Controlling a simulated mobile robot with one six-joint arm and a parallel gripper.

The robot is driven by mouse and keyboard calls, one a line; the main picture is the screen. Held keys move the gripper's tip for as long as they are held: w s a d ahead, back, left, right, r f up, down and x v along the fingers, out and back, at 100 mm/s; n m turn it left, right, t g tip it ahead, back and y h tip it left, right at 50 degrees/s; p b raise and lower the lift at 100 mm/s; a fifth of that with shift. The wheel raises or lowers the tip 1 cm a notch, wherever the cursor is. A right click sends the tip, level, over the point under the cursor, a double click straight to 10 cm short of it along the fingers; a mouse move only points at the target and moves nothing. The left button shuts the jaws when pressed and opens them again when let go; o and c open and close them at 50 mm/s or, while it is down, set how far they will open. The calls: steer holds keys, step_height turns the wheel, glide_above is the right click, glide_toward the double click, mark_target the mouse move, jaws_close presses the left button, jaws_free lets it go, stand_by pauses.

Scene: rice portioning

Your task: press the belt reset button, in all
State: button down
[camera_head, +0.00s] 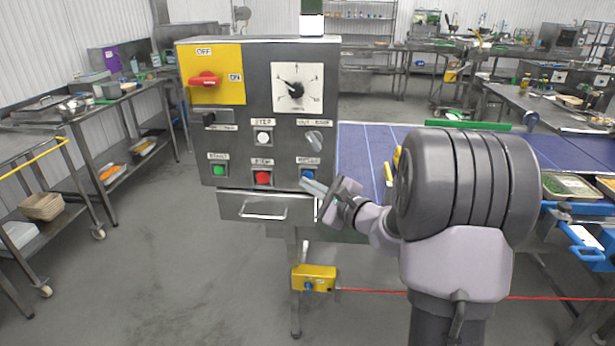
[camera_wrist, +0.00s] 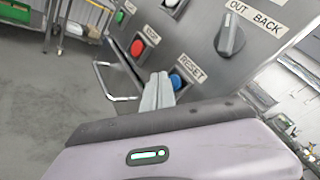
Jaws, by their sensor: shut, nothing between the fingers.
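The belt reset button is blue (camera_head: 308,174) and sits at the lower right of the grey control panel (camera_head: 255,125). In the wrist view the blue button (camera_wrist: 177,82) shows beside the label RESET. My gripper (camera_head: 308,184) is shut and empty, with its tips at the panel just below the blue button in the head view. In the wrist view my gripper's fingers (camera_wrist: 158,88) are together, just left of the button and partly in front of its housing. I cannot tell whether the tips touch the button.
A red button (camera_head: 262,178), a green button (camera_head: 218,170) and a white button (camera_head: 263,138) are close by on the panel. A red rotary switch (camera_head: 205,79) is on a yellow plate. A drawer handle (camera_head: 262,211) juts out below. The blue belt (camera_head: 365,150) runs right.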

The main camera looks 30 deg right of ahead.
steer(key=shift+w, duration=0.1)
stand_by(0.6)
steer(key=shift+w+d, duration=0.25)
steer(key=shift+w+d, duration=0.25)
steer(key=shift+w, duration=0.15)
stand_by(0.7)
steer(key=shift+s, duration=0.1)
steer(key=shift+s+a+b, duration=0.5)
steer(key=shift+s+b, duration=0.1)
steer(key=shift+b, duration=0.05)
steer(key=s+a, duration=0.1)
steer(key=s+a+b, duration=0.1)
steer(key=s+b, duration=0.1)
steer(key=s, duration=0.1)
steer(key=shift+s+a, duration=0.1)
steer(key=shift+a, duration=0.3)
stand_by(0.6)
